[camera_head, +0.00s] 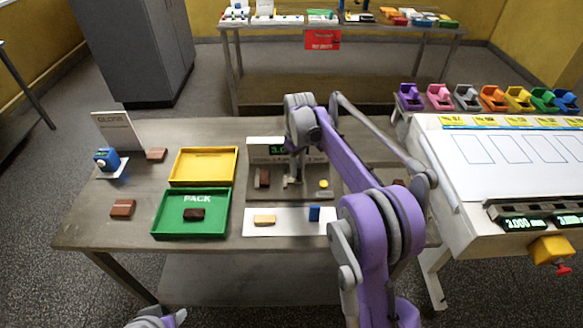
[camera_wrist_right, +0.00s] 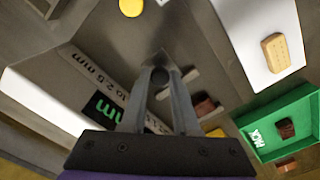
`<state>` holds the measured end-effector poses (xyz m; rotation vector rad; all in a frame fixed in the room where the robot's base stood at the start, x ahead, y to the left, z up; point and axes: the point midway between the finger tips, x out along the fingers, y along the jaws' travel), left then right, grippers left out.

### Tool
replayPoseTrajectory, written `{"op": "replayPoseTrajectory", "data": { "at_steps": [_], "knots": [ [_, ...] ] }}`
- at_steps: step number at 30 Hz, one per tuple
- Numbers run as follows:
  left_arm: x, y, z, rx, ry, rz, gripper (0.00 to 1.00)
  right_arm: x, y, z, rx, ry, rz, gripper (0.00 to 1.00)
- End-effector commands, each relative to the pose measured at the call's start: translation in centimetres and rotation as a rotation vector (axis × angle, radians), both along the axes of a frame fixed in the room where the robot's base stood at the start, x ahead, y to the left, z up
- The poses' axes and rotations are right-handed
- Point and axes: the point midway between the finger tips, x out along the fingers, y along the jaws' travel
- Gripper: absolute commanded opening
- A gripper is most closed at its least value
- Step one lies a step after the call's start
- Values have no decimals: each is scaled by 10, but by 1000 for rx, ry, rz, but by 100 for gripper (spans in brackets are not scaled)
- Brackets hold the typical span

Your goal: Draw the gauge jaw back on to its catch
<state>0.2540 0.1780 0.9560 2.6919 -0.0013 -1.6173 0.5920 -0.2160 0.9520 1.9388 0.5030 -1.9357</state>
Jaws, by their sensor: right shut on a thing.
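The gauge (camera_head: 290,193) is a grey plate on the table with a display behind it, printed with a mm scale (camera_wrist_right: 100,70) in the wrist view. My right gripper (camera_head: 291,182) is over its middle. In the wrist view the right gripper (camera_wrist_right: 160,78) is shut on a small dark round knob (camera_wrist_right: 160,76), seemingly the gauge jaw's. A pale bar (camera_wrist_right: 180,80) lies beside the fingertips. A brown bar (camera_head: 264,178) sits on the plate left of the gripper; it also shows in the wrist view (camera_wrist_right: 203,105). The catch cannot be made out.
A yellow button (camera_head: 324,184) is on the plate's right. A white strip in front holds a tan biscuit (camera_head: 264,220) and a blue block (camera_head: 314,214). A green PACK tray (camera_head: 160,232) with a dark bar and a yellow tray (camera_head: 174,166) stand left. My forearm hides table on the right.

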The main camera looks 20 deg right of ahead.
Motion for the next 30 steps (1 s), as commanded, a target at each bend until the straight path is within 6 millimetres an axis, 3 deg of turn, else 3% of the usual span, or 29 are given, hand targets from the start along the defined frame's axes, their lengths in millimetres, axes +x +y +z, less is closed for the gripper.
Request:
{"op": "replayPoseTrajectory", "data": {
  "at_steps": [2, 3, 8, 20, 30],
  "knots": [
    [0, 0, 0, 0, 0, 0, 50, -1, -4, 0, -7, 3, -4, 0],
    [0, 0, 0, 0, 0, 0, 50, -1, -4, 0, -7, 3, -4, 32],
    [0, 0, 0, 0, 0, 0, 50, -1, -3, 0, -6, 2, -3, 60],
    [0, 0, 1, 0, -1, 0, 50, 0, -2, 8, -3, 2, -2, 60],
    [3, 0, 8, 0, -6, 0, 50, 0, -2, 74, -4, 1, -3, 60]
  ]
}}
